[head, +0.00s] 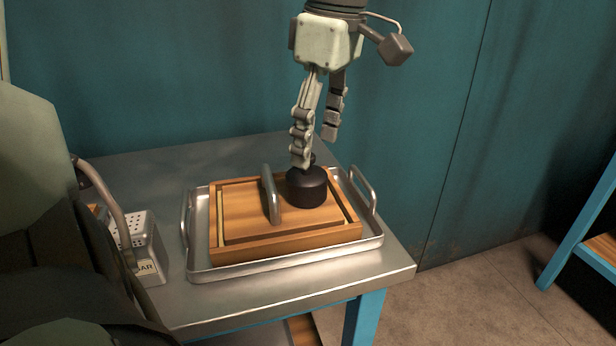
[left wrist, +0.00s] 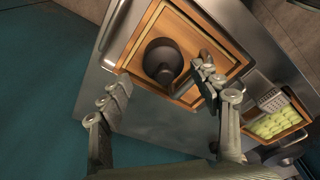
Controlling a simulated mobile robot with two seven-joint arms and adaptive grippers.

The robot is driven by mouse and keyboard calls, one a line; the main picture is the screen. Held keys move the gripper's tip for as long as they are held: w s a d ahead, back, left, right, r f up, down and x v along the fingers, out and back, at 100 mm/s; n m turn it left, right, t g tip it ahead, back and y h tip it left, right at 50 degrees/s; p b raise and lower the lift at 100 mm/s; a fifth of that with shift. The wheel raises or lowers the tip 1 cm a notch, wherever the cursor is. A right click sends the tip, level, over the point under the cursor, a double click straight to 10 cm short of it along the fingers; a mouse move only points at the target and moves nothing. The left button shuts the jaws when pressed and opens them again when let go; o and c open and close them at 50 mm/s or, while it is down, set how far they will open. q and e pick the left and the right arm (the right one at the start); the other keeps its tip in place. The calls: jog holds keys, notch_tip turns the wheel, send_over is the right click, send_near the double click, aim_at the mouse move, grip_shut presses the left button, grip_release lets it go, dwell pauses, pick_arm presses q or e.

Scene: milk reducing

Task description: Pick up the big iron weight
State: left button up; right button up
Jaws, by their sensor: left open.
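The big iron weight (head: 306,188) is a dark, squat cylinder with a knob on top. It stands upright on a wooden board (head: 238,208) with a raised handle (head: 271,194) beside it. My left gripper (head: 316,152) points down just above and behind the weight, its fingers spread and empty. In the left wrist view the weight (left wrist: 161,60) lies between and beyond the two open fingertips of the left gripper (left wrist: 162,82). One finger overlaps the weight's top in the head view, so contact there is unclear. My right gripper is not in view.
The board sits in a metal tray (head: 290,267) with side handles, on a steel table (head: 390,278). A perforated metal box (head: 146,250) stands left of the tray. A crate of pale green items (left wrist: 275,124) shows in the left wrist view. A teal wall (head: 200,70) rises behind.

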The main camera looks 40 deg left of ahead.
aim_at(307, 173)
pick_arm(q)
jog(key=f, duration=0.4)
jog(key=a+f, duration=0.1)
jog(key=f, duration=0.1)
jog(key=shift+s+a, duration=0.1)
jog(key=shift+s, duration=0.3)
jog(key=shift+c, duration=0.5)
jog(key=shift+r, duration=0.1)
grip_shut()
